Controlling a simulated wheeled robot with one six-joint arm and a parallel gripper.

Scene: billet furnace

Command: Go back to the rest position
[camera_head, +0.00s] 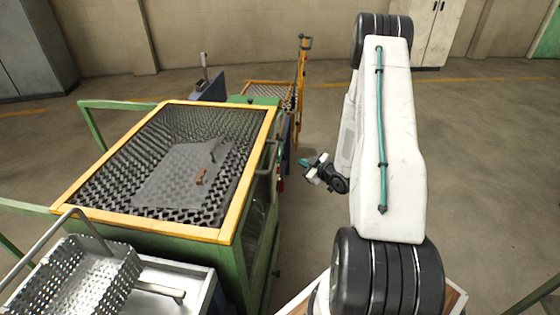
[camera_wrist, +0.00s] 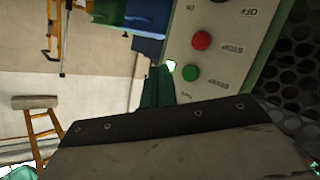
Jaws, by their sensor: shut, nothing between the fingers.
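My gripper (camera_head: 304,163) hangs at the end of my white arm in the head view, to the right of the green furnace machine (camera_head: 253,215). Its small teal fingertips point left toward the machine's side. In the wrist view the shut, empty gripper (camera_wrist: 168,70) shows near a control panel (camera_wrist: 207,50) with a red button (camera_wrist: 202,40) and a green button (camera_wrist: 191,73). I cannot tell whether the fingertips touch the panel. Much of the wrist view's lower part is covered by a dark-edged plate of my own.
A yellow-framed mesh top (camera_head: 245,195) covers the machine. A perforated metal basket (camera_head: 75,275) stands at the lower left. A yellow post (camera_head: 300,75) rises behind the machine. Open concrete floor (camera_head: 480,150) lies right of my arm, with pale cabinets (camera_head: 432,30) at the back wall.

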